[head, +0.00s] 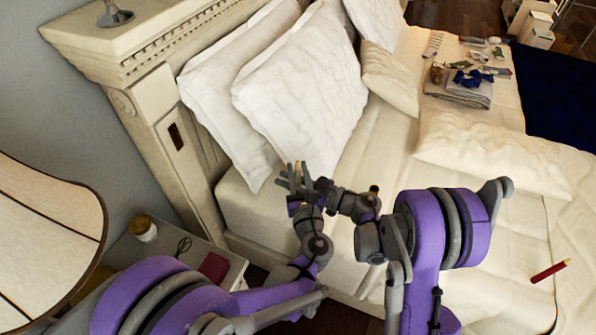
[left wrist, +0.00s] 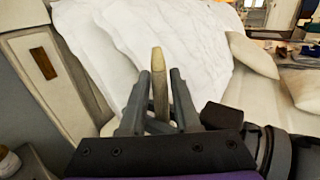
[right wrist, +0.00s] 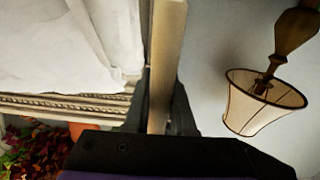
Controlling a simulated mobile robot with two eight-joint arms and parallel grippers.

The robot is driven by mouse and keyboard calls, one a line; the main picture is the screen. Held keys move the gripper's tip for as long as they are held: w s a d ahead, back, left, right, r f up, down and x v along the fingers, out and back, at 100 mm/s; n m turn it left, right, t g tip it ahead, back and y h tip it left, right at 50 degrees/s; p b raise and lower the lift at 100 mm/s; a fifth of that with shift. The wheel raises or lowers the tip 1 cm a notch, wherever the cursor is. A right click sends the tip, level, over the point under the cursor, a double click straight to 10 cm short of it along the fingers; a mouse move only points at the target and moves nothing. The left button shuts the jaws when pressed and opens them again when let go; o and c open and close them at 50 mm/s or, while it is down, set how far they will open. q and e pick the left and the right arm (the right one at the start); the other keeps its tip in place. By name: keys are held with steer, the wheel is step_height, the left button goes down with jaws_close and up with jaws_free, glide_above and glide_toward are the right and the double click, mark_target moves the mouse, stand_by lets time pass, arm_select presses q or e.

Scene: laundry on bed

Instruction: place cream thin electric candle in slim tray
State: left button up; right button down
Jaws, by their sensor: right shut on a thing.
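The cream thin electric candle (left wrist: 158,75) stands upright between the fingers of my left gripper (left wrist: 160,100) in the left wrist view. The fingers are apart around it. In the right wrist view a long pale candle body (right wrist: 168,50) passes between the fingers of my right gripper (right wrist: 165,105), which is shut on it. In the head view my left gripper (head: 289,178) and right gripper (head: 304,184) meet closely above the bed beside the pillows, with the candle's pale tip (head: 303,168) showing small. I cannot make out the slim tray with certainty.
White pillows (head: 305,85) lean on the cream headboard (head: 135,55). A nightstand (head: 232,272) with a jar (head: 142,228) stands beside a lamp (head: 45,235). A red stick (head: 550,271) lies on the bed at right. Folded cloth (head: 465,92) and small items lie farther back.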

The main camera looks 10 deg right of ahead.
arm_select(q)
jaws_close()
arm_select(e)
steer(key=c, duration=0.7)
jaws_free()
